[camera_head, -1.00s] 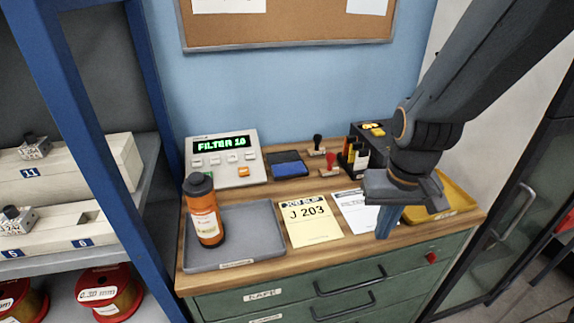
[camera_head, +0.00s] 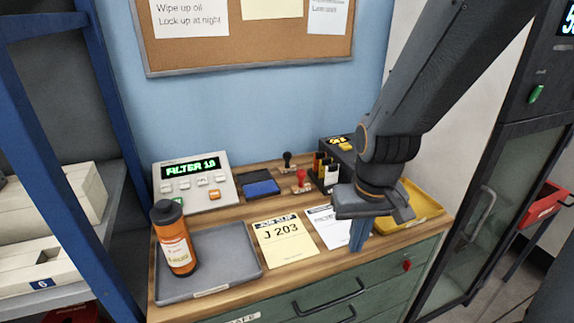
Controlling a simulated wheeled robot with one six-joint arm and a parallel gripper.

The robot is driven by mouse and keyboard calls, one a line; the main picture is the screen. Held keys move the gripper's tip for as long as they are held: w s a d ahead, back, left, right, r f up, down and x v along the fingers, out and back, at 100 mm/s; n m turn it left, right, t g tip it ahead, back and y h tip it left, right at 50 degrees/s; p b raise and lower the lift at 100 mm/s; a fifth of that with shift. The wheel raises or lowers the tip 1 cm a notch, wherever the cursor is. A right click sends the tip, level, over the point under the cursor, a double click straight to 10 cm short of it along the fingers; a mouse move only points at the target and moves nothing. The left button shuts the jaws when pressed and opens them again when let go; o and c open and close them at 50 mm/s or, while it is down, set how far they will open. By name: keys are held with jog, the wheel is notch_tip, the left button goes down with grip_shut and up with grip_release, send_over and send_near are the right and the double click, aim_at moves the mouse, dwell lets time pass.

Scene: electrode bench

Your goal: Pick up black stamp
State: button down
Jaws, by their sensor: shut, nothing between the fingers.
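The black stamp (camera_head: 287,160) stands upright at the back of the wooden bench top, with a dark knob handle. A red-handled stamp (camera_head: 301,179) stands just in front of it and to its right. My gripper (camera_head: 359,236) is shut and empty, its blue fingers pointing down over the front right of the bench. It is to the right of and nearer than the black stamp, apart from it. The black stamp's base is partly hidden behind the nearby things.
A blue ink pad (camera_head: 261,188) lies left of the stamps. A yellow tray (camera_head: 425,202) is at the right. An orange bottle (camera_head: 174,240) stands in a grey tray (camera_head: 228,262). Papers, including the job slip (camera_head: 284,240), lie flat in front.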

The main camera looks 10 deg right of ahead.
jog(key=c, duration=2.3)
grip_release()
jog(key=o, duration=0.8)
jog(key=shift+m, duration=0.7)
jog(key=w, duration=0.4)
jog(key=shift+w+a+r+b, duration=0.2)
jog(key=shift+a+r+b, duration=0.05)
jog(key=shift+b, duration=0.05)
jog(key=shift+o, duration=0.6)
jog(key=w+a+r+m+b, duration=0.2)
jog(key=w+m, duration=0.3)
jog(key=w, duration=0.9)
jog(key=shift+w+a+m+t, duration=0.3)
jog(key=shift+w+a+t, duration=0.05)
jog(key=shift+a+t, duration=0.05)
notch_tip(320, 180, up, 3)
jog(key=m+b, duration=0.2)
jog(key=m, duration=0.8)
send_over(288, 162)
jog(key=shift+s+d+r+t, duration=0.1)
jog(key=shift+s+r+t, duration=0.1)
jog(key=shift+t, duration=0.2)
jog(key=shift+x, duration=1.05)
jog(key=shift+s+p+x, duration=0.15)
jog(key=shift+p+x, duration=0.4)
jog(key=shift+x, duration=0.85)
jog(key=shift+s+p+x, duration=0.15)
jog(key=shift+p+x, duration=0.35)
jog(key=shift+x, duration=0.95)
